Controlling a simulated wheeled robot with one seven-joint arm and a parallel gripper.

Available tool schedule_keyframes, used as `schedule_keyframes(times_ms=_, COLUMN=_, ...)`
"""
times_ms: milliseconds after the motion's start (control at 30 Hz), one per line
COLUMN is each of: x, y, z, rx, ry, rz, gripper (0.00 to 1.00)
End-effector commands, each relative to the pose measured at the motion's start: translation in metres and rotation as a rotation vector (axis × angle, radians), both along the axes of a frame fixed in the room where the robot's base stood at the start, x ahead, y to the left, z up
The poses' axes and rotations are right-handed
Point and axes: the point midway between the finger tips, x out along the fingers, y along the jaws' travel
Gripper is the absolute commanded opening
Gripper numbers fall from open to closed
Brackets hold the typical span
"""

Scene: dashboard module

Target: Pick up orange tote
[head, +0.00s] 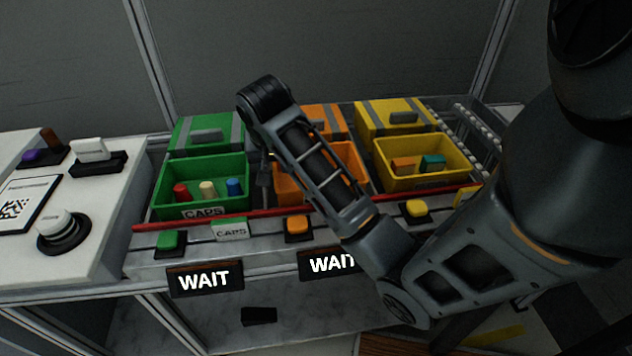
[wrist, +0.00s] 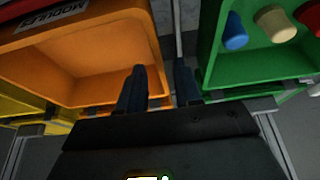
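The orange tote (head: 290,188) stands in the middle of the row, partly hidden behind my arm in the head view. In the wrist view the orange tote (wrist: 100,68) fills the upper left, with a "MODULES" label and an empty-looking inside. My gripper (wrist: 160,85) is open, with one finger over the tote's inner side and the other over the gap next to the green tote. The tote's side wall shows between the fingers; I cannot tell whether they touch it. In the head view my gripper (head: 263,178) points down between the green and orange totes.
A green tote (head: 170,205) with red, cream and blue caps stands close on the left. A yellow tote (head: 405,183) with small blocks stands on the right. A red bar (head: 245,216) runs in front, with coloured buttons and "WAIT" signs (head: 205,279) below it. Lidded boxes stand behind.

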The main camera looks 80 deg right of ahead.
Motion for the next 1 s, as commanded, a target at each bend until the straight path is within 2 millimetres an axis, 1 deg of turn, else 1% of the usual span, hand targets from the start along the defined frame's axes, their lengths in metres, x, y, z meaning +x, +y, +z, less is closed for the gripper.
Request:
schedule_keyframes(times_ms=33, x=0.0, y=-0.002, z=-0.006, rx=0.002, ry=0.001, rz=-0.001, gripper=0.34)
schedule_keyframes(times_ms=267, x=0.002, y=-0.012, z=-0.024, rx=0.0, ry=0.002, rz=-0.002, gripper=0.34)
schedule_keyframes(times_ms=500, x=0.006, y=-0.023, z=-0.051, rx=0.001, ry=0.001, rz=0.0, gripper=0.34)
schedule_keyframes(times_ms=633, x=0.007, y=-0.025, z=-0.057, rx=0.0, ry=-0.001, rz=0.0, gripper=0.34)
schedule_keyframes(times_ms=833, x=0.007, y=-0.025, z=-0.057, rx=0.001, ry=-0.001, rz=0.002, gripper=0.34)
schedule_keyframes(times_ms=1000, x=0.007, y=-0.025, z=-0.057, rx=0.0, ry=-0.002, rz=0.002, gripper=0.18)
